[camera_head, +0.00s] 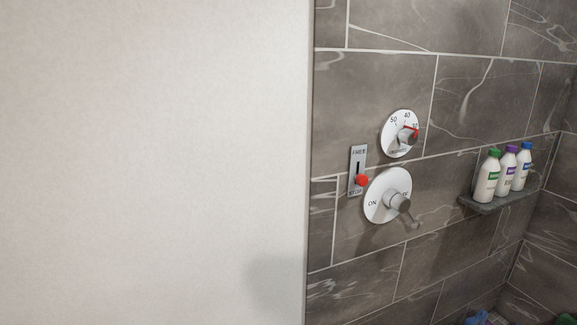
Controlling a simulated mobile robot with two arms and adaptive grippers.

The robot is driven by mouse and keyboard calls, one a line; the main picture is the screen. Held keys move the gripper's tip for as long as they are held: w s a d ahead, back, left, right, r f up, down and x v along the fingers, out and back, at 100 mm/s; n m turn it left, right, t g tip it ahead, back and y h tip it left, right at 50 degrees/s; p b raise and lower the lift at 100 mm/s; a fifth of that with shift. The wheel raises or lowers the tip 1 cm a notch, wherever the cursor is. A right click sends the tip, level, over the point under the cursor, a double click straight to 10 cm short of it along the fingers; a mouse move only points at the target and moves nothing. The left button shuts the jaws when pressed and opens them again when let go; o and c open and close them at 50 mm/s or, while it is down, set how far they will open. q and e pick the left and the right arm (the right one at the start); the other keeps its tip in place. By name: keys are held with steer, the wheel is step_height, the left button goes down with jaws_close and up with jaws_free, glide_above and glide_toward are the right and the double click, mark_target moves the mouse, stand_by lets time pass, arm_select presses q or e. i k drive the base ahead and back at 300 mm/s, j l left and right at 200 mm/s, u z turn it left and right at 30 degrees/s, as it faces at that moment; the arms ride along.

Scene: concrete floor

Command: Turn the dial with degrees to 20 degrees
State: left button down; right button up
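The dial with degrees (391,139) is a round white plate on the tiled shower wall, with a grey knob (406,136) at its centre. The numbers 50 and 40 can be read on its rim, and another that looks like 30 sits at the right. A red pointer (411,129) on the knob points to the upper right, close to that number. The lower right of the scale is hidden behind the knob. Neither of my grippers shows in the head view.
Below the dial is a round white ON plate (376,200) with a grey lever (402,204). Left is a slider plate (353,158) with a red knob (362,181). A corner shelf (487,204) holds three bottles (508,170). A plain pale wall (150,160) fills the left.

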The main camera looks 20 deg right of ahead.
mark_target(409, 136)
steer(key=z, duration=1.25)
